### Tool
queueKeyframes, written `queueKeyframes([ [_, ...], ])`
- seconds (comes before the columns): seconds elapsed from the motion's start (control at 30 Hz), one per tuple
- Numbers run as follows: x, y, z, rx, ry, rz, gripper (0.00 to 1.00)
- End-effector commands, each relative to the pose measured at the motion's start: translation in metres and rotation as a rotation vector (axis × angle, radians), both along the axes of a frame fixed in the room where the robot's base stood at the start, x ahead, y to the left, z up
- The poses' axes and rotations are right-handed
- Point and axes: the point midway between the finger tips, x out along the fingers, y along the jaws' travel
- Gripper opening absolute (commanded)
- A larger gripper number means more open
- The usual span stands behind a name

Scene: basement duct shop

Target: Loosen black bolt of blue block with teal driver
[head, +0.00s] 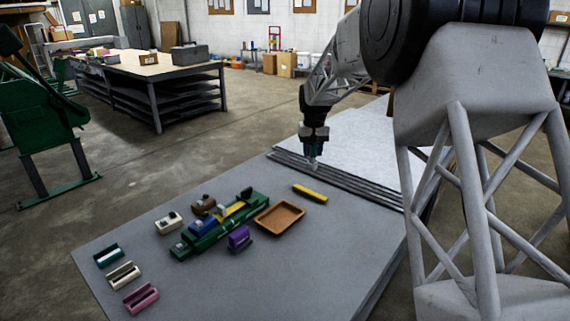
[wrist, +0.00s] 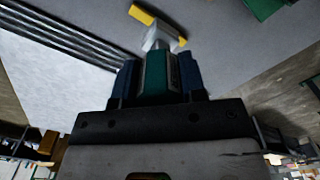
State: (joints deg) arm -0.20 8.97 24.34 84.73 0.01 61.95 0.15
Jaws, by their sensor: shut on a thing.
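My gripper (head: 314,146) is shut on the teal driver (wrist: 154,76) and holds it tip-down above the far side of the table. The driver's pale metal end shows beyond the fingers in the wrist view and as a small tip below the gripper in the head view. The blue block (head: 203,226) sits in the long green fixture (head: 192,245), left of and nearer than my gripper. The driver is well apart from it. Its black bolt is too small to make out surely.
A brown tray (head: 280,219) and purple block (head: 239,238) lie right of the fixture; a yellow bar (head: 310,193) lies beyond the tray. A cream block (head: 168,222) stands left. Teal (head: 109,256), cream (head: 124,275) and pink (head: 141,298) holders line the left edge. Stacked sheets lie behind.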

Motion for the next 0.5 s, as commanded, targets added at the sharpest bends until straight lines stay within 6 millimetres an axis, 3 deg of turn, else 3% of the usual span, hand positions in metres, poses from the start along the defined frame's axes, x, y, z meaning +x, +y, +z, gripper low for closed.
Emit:
queueKeyframes([
  [0.27,-0.003,0.035,-0.001,0.0,0.0,0.015,0.14],
  [0.5,-0.012,0.096,-0.005,0.0,-0.001,0.037,0.14],
])
